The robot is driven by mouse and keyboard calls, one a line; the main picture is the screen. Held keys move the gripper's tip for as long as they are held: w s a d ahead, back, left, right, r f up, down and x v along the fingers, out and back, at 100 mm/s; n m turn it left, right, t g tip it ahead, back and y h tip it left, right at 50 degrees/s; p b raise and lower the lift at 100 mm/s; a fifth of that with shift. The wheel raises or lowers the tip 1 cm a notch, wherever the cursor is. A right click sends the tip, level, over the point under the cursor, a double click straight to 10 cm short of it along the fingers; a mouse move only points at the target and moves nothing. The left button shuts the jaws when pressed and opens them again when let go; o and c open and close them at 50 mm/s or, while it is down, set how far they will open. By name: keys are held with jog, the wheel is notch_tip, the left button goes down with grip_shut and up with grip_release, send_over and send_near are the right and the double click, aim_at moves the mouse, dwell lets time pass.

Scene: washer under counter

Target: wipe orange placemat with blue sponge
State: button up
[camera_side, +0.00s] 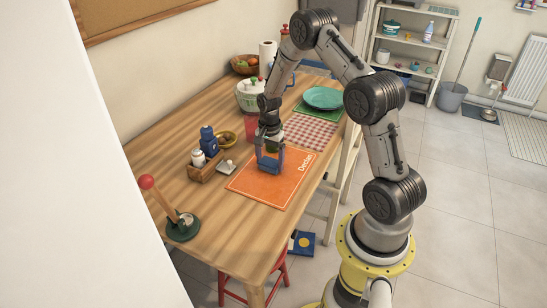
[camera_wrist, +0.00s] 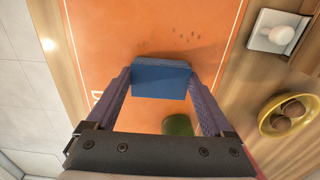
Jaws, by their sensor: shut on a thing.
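The orange placemat (camera_side: 254,187) lies on the wooden table with white lettering along one edge. In the wrist view the placemat (camera_wrist: 105,40) fills the middle, with a few small dark marks on it. The blue sponge (camera_wrist: 160,78) is gripped between the two fingers of my gripper (camera_wrist: 160,84). In the side view my gripper (camera_side: 270,160) is low over the far part of the placemat, and the sponge is hard to tell from the fingers. I cannot tell whether the sponge touches the mat. A green cylindrical thing (camera_wrist: 178,125) shows between the fingers.
A red-checked mat (camera_side: 310,131) and teal plate (camera_side: 323,98) lie beyond. A red-knobbed lever (camera_side: 182,222) stands at the near left.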

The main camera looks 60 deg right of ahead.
aim_at(255, 181)
jog(key=shift+a, duration=4.65)
jog(key=shift+w+d+r, duration=0.1)
jog(key=shift+w, duration=0.7)
jog(key=shift+d, duration=5.7)
jog(key=shift+d+r, duration=0.2)
jog(key=shift+r, duration=0.35)
jog(key=shift+d+r, duration=0.15)
jog(key=shift+r, duration=3.25)
